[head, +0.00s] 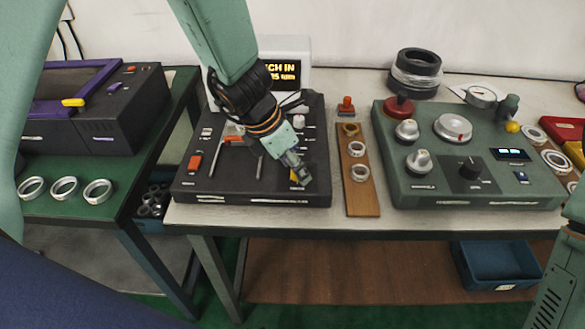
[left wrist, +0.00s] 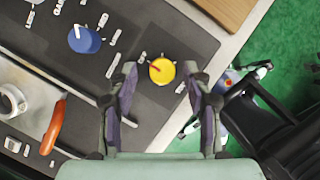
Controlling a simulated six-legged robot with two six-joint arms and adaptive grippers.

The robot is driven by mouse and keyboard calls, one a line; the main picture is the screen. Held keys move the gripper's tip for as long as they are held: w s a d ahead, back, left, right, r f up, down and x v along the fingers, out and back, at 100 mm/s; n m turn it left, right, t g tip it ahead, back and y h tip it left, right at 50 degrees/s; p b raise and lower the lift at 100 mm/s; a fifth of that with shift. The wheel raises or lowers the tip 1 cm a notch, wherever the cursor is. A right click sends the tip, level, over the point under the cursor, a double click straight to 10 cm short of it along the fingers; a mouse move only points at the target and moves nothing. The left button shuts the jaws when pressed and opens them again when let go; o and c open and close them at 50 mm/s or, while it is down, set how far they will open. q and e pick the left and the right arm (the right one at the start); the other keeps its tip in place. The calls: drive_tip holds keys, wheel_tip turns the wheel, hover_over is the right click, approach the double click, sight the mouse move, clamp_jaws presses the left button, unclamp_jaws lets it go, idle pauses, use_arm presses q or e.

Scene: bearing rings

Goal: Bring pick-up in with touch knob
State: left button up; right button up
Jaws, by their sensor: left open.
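A dark control panel (head: 250,187) lies on the right-hand table, with a lit display (head: 278,70) behind it, its text partly hidden by my arm. A round yellow knob (left wrist: 162,71) with a red pointer is near the panel's front right corner. In the head view it is mostly hidden behind my left gripper (head: 300,173). In the left wrist view my left gripper (left wrist: 159,78) is open, its fingertips on either side of the yellow knob; contact cannot be told. A blue knob (left wrist: 84,39) with a white pointer stands farther left there. My right gripper is not in view.
A wooden strip (head: 355,200) with several rings lies right of the panel, then a green control box (head: 470,194). An orange handle (left wrist: 52,127) is left of my fingers in the left wrist view. Several rings (head: 64,188) lie on the green table at left.

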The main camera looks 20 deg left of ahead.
use_arm(q)
drive_tip(key=shift+d, duration=0.35)
drive_tip(key=shift+a, duration=0.25)
drive_tip(key=c, duration=0.4)
clamp_jaws()
